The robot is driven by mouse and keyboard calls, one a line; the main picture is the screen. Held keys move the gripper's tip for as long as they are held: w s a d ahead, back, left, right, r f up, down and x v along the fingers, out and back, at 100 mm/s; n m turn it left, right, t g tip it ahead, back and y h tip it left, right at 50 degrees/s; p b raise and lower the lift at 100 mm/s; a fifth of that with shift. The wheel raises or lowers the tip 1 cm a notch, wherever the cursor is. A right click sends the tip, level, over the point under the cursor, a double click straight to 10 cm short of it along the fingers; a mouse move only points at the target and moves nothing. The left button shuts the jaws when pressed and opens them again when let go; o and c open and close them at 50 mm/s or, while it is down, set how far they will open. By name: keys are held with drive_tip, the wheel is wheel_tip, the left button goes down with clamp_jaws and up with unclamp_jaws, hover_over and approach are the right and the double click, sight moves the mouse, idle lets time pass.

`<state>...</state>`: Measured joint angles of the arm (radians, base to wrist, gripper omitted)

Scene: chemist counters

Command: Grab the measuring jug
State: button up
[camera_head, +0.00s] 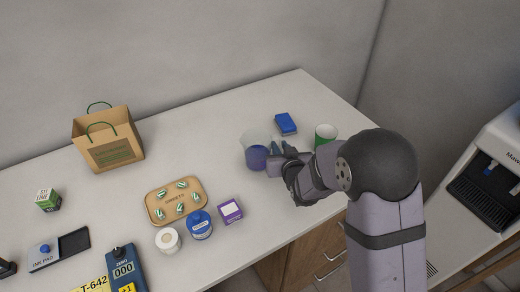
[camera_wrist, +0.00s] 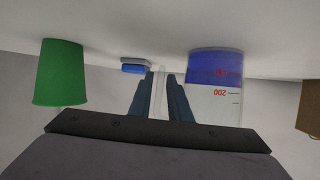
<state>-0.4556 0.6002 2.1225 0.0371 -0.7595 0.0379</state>
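The measuring jug (camera_head: 256,155) is clear with blue-purple liquid and stands near the back right of the counter. In the wrist view the jug (camera_wrist: 215,80) appears upside down, with red marks, just right of my fingers. My gripper (camera_head: 279,148) is low beside the jug's right side in the head view. In the wrist view my gripper (camera_wrist: 161,95) shows two dark fingers with a narrow gap between them. A pale upright strip shows in that gap; I cannot tell if it is the jug's handle. The jug's body is outside the fingers.
A green cup (camera_head: 326,134) stands right of my gripper. A blue box or pad (camera_head: 285,124) lies behind it.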

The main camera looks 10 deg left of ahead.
clamp_jaws()
drive_tip(key=shift+r, duration=0.3)
drive_tip(key=shift+r+b, duration=0.55)
drive_tip(key=shift+r, duration=4.15)
